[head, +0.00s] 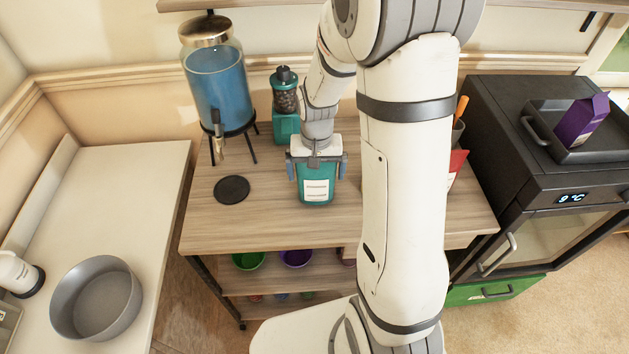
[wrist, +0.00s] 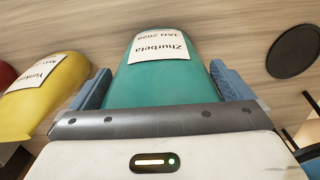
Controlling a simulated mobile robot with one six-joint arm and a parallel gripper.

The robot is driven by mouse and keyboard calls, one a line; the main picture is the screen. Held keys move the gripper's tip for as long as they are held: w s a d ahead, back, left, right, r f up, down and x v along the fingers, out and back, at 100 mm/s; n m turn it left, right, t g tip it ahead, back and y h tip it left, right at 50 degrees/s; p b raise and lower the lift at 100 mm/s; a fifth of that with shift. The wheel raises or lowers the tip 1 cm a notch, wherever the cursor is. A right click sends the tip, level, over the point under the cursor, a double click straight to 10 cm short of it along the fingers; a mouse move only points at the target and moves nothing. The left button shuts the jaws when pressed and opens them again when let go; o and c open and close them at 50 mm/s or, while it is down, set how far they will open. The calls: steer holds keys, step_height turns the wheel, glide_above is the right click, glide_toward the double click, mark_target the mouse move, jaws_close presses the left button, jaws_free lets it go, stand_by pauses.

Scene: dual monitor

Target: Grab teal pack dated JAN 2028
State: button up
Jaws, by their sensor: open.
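The teal pack (head: 316,193) stands on the wooden table, with a white label on its front. In the wrist view the teal pack (wrist: 160,88) fills the space between the fingers. Its label appears upside down and reads "Zhurbeta" and "JAN 202", with the last digit hard to make out. My gripper (head: 317,172) is open, with one blue finger on each side of the pack. In the wrist view my gripper (wrist: 160,80) straddles it; I cannot tell whether either finger touches it.
A yellow pack (wrist: 45,95) and a red pack (wrist: 5,75) lie left in the wrist view. A black disc (head: 232,189) is on the table. A blue drink dispenser (head: 218,85) and teal grinder (head: 285,122) stand behind. My arm hides the table's right part.

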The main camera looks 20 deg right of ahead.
steer(key=shift+c, duration=0.2)
steer(key=c, duration=0.7)
steer(key=shift+r, duration=0.1)
